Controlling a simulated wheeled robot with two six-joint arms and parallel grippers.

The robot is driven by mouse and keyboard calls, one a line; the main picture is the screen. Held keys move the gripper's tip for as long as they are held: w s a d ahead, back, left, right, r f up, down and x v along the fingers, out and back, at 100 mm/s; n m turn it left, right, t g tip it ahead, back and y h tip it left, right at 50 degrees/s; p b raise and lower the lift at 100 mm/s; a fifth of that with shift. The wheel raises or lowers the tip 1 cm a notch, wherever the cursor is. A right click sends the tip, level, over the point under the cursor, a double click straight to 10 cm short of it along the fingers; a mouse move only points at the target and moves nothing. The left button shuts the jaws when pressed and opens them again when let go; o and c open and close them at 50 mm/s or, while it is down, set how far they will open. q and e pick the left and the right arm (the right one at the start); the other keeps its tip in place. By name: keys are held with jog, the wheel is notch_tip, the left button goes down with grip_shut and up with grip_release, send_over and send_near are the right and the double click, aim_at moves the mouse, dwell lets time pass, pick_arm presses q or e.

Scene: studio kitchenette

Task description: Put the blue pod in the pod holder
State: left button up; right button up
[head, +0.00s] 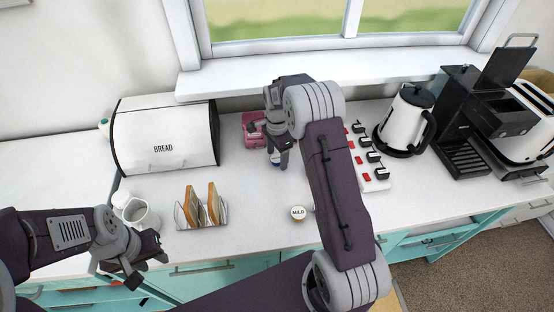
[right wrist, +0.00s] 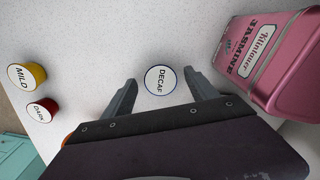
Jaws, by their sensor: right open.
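The blue pod (right wrist: 161,80), a round pod with a white top marked DECAF and a blue rim, stands on the counter. In the head view only a bit of blue (head: 275,162) shows under my right gripper (head: 279,154). In the right wrist view my right gripper (right wrist: 163,84) is open, with one finger on each side of the pod and small gaps between. The black coffee machine (head: 461,130) stands at the right with its lid (head: 505,63) raised; I cannot make out a pod holder clearly. My left gripper (head: 128,272) is at the counter's front left; its fingers are unclear.
The pink tea tin (right wrist: 267,62) is close beside the right finger. The yellow MILD pod (right wrist: 26,77) and red DARK pod (right wrist: 42,110) stand left. A power strip (head: 378,184), kettle (head: 403,120), toaster (head: 533,118), toast rack (head: 202,212), mug (head: 139,215) and bread bin (head: 165,135) share the counter.

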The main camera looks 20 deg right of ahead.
aim_at(277, 157)
jog(key=shift+w+f, duration=0.1)
jog(key=c, duration=1.4)
grip_shut()
jog(key=shift+r, duration=0.5)
notch_tip(277, 157, up, 3)
jog(key=shift+f, duration=0.1)
jog(key=s+r+b, duration=0.2)
jog(key=s+r, duration=0.5)
jog(key=s, duration=0.4)
jog(key=shift+s+d+r, duration=0.15)
jog(key=shift+s, duration=0.2)
